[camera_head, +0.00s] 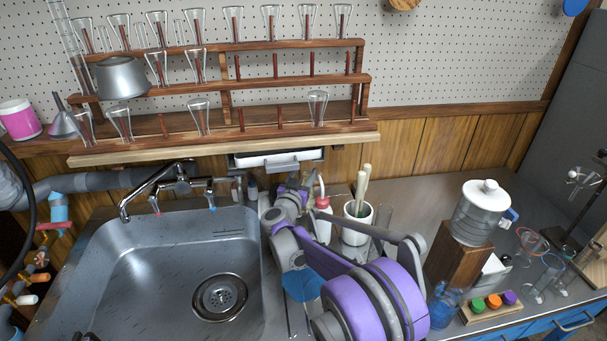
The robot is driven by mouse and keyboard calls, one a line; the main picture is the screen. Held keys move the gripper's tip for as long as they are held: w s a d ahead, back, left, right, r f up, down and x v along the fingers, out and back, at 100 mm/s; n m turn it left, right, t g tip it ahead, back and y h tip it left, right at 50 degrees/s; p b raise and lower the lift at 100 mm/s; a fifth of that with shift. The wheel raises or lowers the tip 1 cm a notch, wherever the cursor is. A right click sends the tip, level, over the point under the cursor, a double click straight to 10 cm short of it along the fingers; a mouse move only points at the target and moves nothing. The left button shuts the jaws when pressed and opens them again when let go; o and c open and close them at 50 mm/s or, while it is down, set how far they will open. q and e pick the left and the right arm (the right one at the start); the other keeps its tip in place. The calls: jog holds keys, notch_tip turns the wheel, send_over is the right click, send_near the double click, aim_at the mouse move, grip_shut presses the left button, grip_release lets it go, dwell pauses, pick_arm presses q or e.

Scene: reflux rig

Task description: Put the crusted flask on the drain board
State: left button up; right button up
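A wooden drain board (225,92) with three tiers of pegs hangs on the wall above the sink. Several clear tapered glass vessels sit on its pegs, and several middle and lower pegs are bare. I cannot make out a crusted flask in this view. My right arm, purple and grey, reaches up from the bottom to the sink's right edge. My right gripper (287,205) is at its far end, below the board and left of the red-capped bottle. The arm's links partly cover it, and whether its fingers are open or shut does not show.
The steel sink (130,262) is empty, with a tap (160,183) at its back edge. A red-and-white bottle (323,218), a white pot with pestle-like handles (357,225) and a lidded jar on a wooden block (455,265) stand to the right. The counter behind is clear.

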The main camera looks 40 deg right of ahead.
jog(key=v, duration=1.2)
jog(key=shift+p, duration=0.35)
jog(key=shift+f, duration=0.1)
